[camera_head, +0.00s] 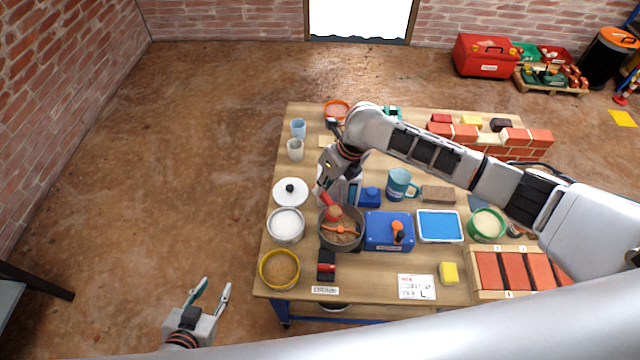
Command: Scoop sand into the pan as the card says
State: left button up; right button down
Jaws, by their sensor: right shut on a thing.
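The card (416,287) is white with red and black marks, lying near the table's front edge; its writing is too small to read surely. A yellow-rimmed bowl (263,272) of brown sand stands at the front left corner. A dark grey round pan (359,241) stands behind it to the right, with brown material and an orange piece inside. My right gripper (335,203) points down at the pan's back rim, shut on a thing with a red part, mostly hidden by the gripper. My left gripper (211,296) is open and empty, off the table's left side.
A bowl of white material (286,224), a white lid (290,192), a blue box (388,231), a blue tray (440,226) and a green bowl (487,224) crowd the table. A teal mug (399,184) and brick wall (490,138) stand behind. Floor at left is clear.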

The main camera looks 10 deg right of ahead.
jog(key=shift+s+d+f+y, duration=0.15)
jog(key=shift+d+f+y, duration=0.15)
jog(key=shift+y, duration=0.3)
jog(key=shift+f+y+b, duration=0.1)
jog(key=shift+y+b, duration=0.2)
jog(key=shift+b, duration=0.2)
jog(key=b, duration=0.1)
jog(key=y+b, duration=0.1)
jog(key=shift+d+f+t+y+b, duration=0.3)
jog(key=shift+d+t+b, duration=0.05)
jog(key=shift+t+b, duration=0.05)
jog(key=shift+s+d, duration=0.1)
pick_arm(q)
notch_tip(320, 180, down, 12)
jog(key=b, duration=1.2)
jog(key=shift+w+d+m, duration=0.4)
jog(key=shift+w, duration=0.05)
pick_arm(e)
jog(key=y, duration=0.1)
jog(key=d+t+y, duration=0.1)
jog(key=y, duration=0.1)
jog(key=d+y, duration=0.1)
jog(key=shift+s+d+r+y, duration=0.1)
jog(key=shift+s+d+y, duration=0.1)
jog(key=shift+s+y, duration=0.15)
jog(key=shift+r, duration=0.1)
